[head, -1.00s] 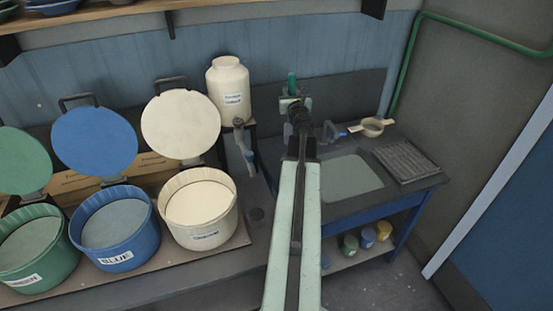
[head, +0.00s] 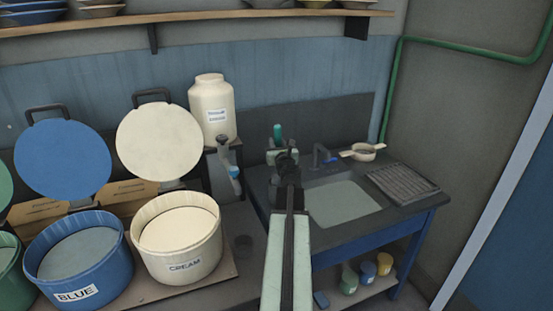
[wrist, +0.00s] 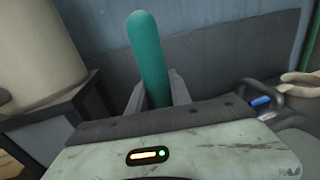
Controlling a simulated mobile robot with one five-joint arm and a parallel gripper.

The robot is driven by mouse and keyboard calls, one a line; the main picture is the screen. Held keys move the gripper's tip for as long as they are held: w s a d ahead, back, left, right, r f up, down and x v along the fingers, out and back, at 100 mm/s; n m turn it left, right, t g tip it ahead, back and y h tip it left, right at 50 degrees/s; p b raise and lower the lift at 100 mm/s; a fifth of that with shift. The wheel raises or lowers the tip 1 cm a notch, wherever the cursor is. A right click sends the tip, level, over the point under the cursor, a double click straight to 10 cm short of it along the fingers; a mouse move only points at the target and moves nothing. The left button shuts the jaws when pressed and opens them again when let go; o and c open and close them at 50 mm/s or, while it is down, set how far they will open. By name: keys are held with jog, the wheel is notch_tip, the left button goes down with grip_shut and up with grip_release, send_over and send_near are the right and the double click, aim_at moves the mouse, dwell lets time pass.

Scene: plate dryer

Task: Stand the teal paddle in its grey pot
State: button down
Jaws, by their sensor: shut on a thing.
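The teal paddle (wrist: 150,55) stands up between the two fingers of my gripper (wrist: 152,98) in the wrist view, its rounded end on top. My gripper is shut on it. In the head view the paddle's teal tip (head: 278,131) shows just above my gripper (head: 279,150), in front of the dark panel behind the sink counter. The lower part of the paddle is hidden by my gripper and arm. I cannot make out the grey pot in either view.
A cream urn (head: 212,110) with a tap stands left of my gripper. Open blue (head: 78,262) and cream (head: 176,240) tubs are further left. A sink counter (head: 410,215) holds a strainer (head: 363,152) and drain rack (head: 402,184). A shelf (head: 200,20) runs above.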

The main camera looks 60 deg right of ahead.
notch_tip(320, 180, down, 4)
jog(key=b, duration=0.3)
jog(key=c, duration=1.2)
grip_release()
jog(key=shift+o, duration=0.2)
jog(key=shift+r, duration=0.1)
